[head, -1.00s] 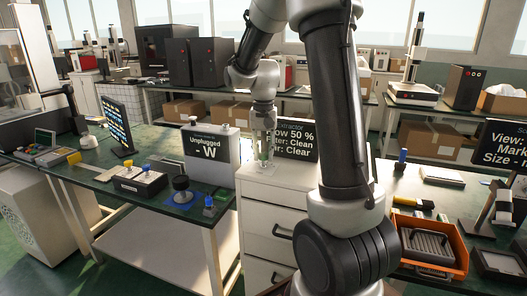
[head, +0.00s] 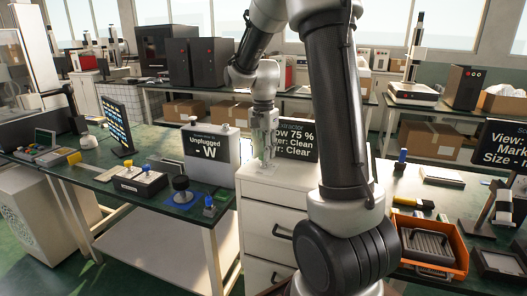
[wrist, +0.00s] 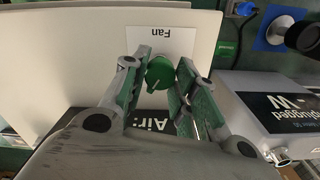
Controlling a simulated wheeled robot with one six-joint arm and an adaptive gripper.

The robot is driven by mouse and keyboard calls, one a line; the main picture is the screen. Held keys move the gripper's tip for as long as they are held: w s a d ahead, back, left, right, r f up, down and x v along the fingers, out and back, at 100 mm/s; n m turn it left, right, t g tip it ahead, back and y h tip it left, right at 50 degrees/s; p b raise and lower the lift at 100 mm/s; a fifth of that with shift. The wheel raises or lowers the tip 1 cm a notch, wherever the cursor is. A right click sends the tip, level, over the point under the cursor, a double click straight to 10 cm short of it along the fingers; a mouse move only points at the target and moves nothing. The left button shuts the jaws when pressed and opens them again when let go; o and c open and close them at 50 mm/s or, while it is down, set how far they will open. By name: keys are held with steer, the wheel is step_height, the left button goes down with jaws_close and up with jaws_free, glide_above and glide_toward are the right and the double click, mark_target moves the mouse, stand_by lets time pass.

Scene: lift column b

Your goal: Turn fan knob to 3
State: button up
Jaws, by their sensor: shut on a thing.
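The green fan knob (wrist: 158,75) sits on a white cabinet top beside an upside-down "Fan" label (wrist: 165,34) in the wrist view. A pale pointer mark shows on its face. My gripper (wrist: 165,66) is shut on the knob, with a finger on each side of it. In the head view my gripper (head: 264,150) points down at the white cabinet (head: 275,190), and the knob is hidden there. Behind it a black extractor display (head: 299,142), partly covered by my arm, reads "ow 75 %" and two "Clear" lines.
A grey box marked "Unplugged -W" (head: 207,150) stands close to the left of my gripper. An orange tray (head: 432,248) is at right.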

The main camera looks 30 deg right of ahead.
stand_by(0.3)
steer(key=o, duration=1)
step_height(320, 180, up, 12)
steer(key=shift+r, duration=0.1)
